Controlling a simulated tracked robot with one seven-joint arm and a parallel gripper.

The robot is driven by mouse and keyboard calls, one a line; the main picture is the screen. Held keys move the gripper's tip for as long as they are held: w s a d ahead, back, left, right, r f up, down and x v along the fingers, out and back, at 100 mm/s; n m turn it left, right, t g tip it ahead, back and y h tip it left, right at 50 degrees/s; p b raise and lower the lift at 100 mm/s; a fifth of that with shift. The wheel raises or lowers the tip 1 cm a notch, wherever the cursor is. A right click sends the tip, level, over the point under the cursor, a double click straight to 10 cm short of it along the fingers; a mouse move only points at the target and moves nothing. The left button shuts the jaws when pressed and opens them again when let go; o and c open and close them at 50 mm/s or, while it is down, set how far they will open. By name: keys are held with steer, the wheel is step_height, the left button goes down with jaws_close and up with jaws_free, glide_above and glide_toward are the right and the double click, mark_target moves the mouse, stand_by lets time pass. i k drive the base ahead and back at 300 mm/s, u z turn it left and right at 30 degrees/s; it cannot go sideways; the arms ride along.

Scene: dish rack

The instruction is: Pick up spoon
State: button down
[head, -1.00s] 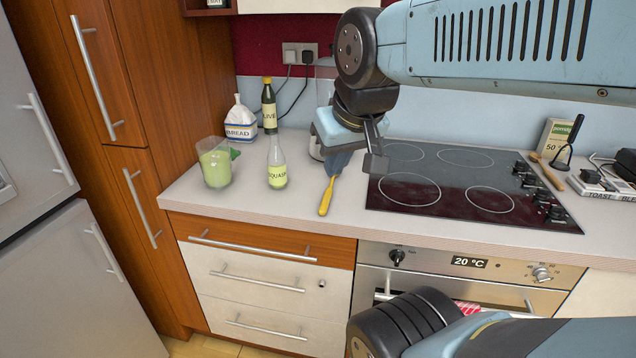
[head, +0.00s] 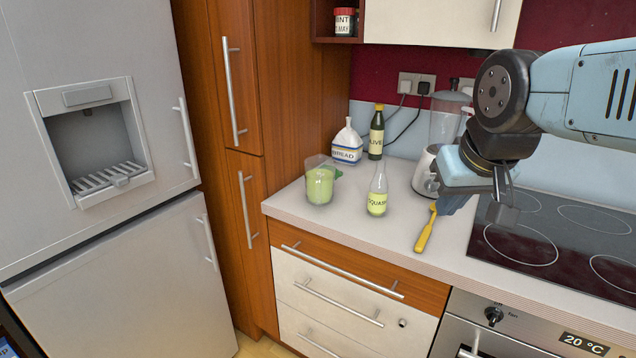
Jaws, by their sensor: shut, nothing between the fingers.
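No spoon can be made out for certain in the head view now. A yellow-handled utensil (head: 426,230) lies on the counter left of the hob, and I cannot tell its kind. My gripper (head: 478,203) is at its far end, above the counter by the hob's left edge. The gripper is shut and holds nothing. It hides the utensil's far end. A blue-grey tapered part there may be a finger or the utensil's head. I cannot tell whether the gripper touches the utensil.
A blender (head: 427,170) stands behind the gripper. The hob (head: 545,240) is at right, the fridge (head: 120,290) at left.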

mark_target(419, 248)
steer(key=u, duration=0.4)
steer(key=k, duration=1.2)
steer(key=z, duration=0.5)
steer(key=i, duration=1)
steer(key=u, duration=0.1)
